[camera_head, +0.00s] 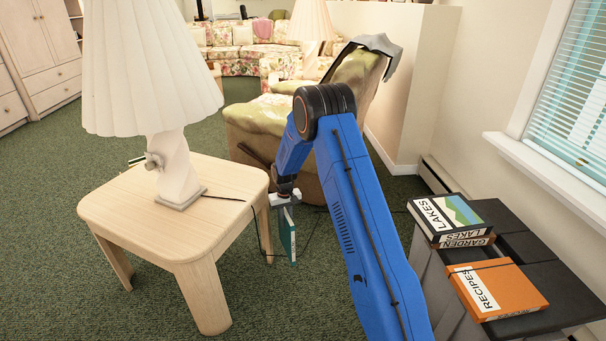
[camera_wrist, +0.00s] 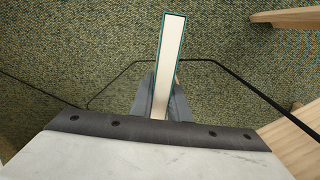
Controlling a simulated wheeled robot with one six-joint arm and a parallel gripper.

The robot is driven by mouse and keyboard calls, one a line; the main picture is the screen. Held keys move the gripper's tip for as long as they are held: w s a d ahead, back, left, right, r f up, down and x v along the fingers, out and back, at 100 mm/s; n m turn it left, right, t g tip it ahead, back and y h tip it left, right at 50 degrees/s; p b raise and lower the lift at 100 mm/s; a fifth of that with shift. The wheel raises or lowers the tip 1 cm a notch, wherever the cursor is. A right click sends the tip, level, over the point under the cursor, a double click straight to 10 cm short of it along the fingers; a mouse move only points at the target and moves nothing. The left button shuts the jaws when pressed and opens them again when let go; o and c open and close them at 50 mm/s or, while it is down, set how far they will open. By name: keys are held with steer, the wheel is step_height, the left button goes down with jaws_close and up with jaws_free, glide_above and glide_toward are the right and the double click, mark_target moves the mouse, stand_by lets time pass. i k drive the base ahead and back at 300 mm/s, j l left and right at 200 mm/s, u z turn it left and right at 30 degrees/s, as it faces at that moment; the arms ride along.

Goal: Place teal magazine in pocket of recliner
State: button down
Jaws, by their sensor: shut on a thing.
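My gripper (camera_head: 285,199) is shut on the teal magazine (camera_head: 288,236), which hangs upright below it beside the wooden side table in the head view. In the wrist view the magazine (camera_wrist: 168,64) shows edge-on, with pale pages between teal covers, held between my gripper's fingers (camera_wrist: 160,104). The carpet lies below it. The olive-tan recliner (camera_head: 265,125) stands behind my arm in the head view, with a grey cloth over its back. My arm hides part of the recliner, and I cannot make out its pocket.
A wooden side table (camera_head: 150,228) with a white lamp (camera_head: 176,170) stands at left. A dark cord (camera_head: 258,228) runs down to the carpet. Books, including an orange one (camera_head: 512,287), lie on a dark stand (camera_head: 555,270) at right. Open carpet (camera_head: 60,150) lies at left.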

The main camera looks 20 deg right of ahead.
mark_target(305, 168)
steer(key=i+l, duration=0.15)
steer(key=i, duration=0.35)
steer(key=i+l, duration=0.15)
steer(key=i, duration=0.35)
